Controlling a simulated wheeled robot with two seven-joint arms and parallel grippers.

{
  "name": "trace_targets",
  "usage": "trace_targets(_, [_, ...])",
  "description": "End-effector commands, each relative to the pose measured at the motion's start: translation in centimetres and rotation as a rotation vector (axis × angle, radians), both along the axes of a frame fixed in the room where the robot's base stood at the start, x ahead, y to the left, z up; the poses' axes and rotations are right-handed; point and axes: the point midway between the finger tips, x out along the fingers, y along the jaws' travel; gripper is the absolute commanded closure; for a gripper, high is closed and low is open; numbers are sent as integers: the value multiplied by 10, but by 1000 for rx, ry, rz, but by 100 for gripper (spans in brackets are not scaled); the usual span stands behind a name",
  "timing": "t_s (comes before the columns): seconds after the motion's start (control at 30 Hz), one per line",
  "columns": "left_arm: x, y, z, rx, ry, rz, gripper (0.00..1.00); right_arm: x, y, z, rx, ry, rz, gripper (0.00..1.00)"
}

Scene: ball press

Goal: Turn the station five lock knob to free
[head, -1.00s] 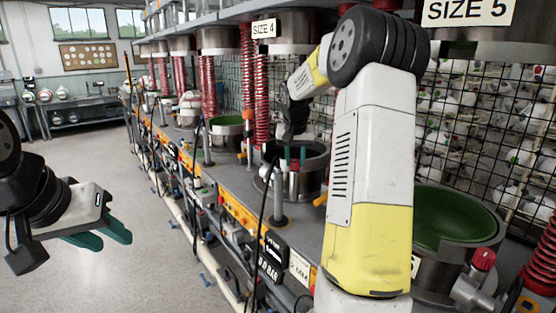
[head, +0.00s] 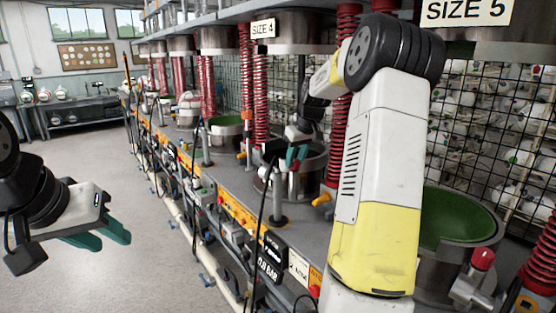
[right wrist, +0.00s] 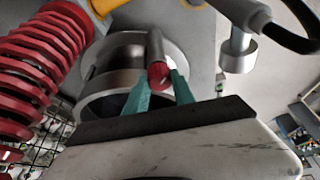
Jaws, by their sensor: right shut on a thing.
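My right gripper (head: 297,156) is at the metal pot (head: 313,165) below the SIZE 4 sign. In the right wrist view its teal fingers (right wrist: 160,92) are shut on a grey rod with a red end (right wrist: 157,74), beside the pot's rim. A red-topped knob (head: 484,259) stands on a metal post by the green-lined bowl (head: 462,215) below the SIZE 5 sign (head: 468,11); no gripper touches it. I cannot tell which of these is the station five lock knob. My left gripper (head: 102,236) is open and empty over the floor at left.
A row of presses with red springs (head: 260,95) runs back along the grey bench. Wire mesh (head: 490,130) stands behind it. A black cable (head: 262,215) hangs in front of the bench. Open floor (head: 100,180) lies at left.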

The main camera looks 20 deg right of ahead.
Motion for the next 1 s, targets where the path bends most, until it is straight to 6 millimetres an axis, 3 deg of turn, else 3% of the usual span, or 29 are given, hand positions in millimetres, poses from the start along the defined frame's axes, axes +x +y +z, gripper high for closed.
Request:
trace_targets(0.47, [0,0,0,0,0,0,64,0,0,1,-1,0,14,100])
trace_targets(0.5, [0,0,0,0,0,0,64,0,0,1,-1,0,14,62])
trace_targets(0.57, [0,0,0,0,0,0,64,0,0,1,-1,0,14,50])
trace_targets(1.0, [0,0,0,0,0,0,64,0,-2,0,-2,-2,3,48])
